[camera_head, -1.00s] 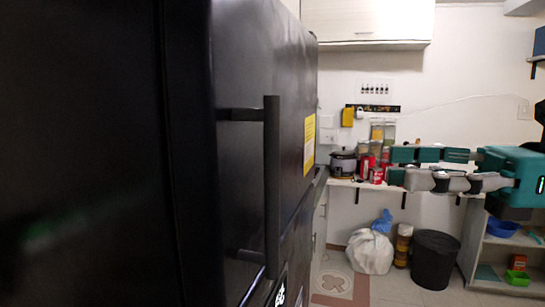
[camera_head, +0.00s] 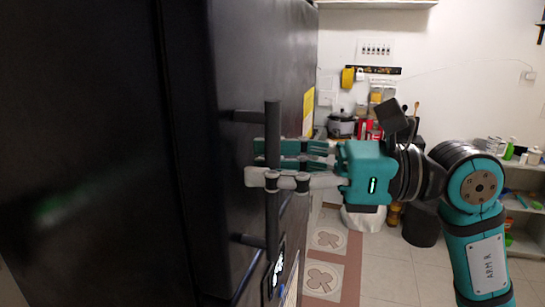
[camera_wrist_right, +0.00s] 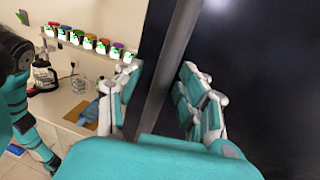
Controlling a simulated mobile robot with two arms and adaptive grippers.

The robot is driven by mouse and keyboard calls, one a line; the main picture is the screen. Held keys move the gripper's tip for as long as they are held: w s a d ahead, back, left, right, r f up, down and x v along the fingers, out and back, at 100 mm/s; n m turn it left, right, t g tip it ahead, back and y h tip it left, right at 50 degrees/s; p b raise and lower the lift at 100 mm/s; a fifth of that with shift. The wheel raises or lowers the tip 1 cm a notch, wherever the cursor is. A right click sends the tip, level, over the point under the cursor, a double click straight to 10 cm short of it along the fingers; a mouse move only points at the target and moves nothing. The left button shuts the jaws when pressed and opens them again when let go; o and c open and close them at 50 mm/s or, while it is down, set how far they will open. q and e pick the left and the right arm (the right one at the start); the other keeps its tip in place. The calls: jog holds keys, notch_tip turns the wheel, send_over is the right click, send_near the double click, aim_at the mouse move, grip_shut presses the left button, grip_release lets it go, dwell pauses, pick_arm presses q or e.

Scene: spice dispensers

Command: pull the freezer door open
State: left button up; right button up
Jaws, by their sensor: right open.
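The black freezer door (camera_head: 258,60) fills the middle of the head view. Its dark vertical bar handle (camera_head: 272,122) stands off the door on two brackets. My right gripper (camera_head: 256,165) reaches in from the right at mid-handle, with its fingers open. In the right wrist view, the handle (camera_wrist_right: 170,65) runs between the two spread fingers (camera_wrist_right: 160,80), with visible gaps beside it. The door (camera_wrist_right: 275,70) lies to the right there. The door looks closed. My left gripper is not in view.
A counter with a pot (camera_head: 341,125) stands behind my right arm. A white bag (camera_head: 362,219) and a dark bin (camera_head: 421,226) are on the floor. Shelves (camera_head: 520,215) stand at the right. The right wrist view shows a row of spice jars (camera_wrist_right: 90,42).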

jog(key=shift+d, duration=0.1)
jog(key=shift+w, duration=0.1)
jog(key=shift+c, duration=1.4)
grip_shut()
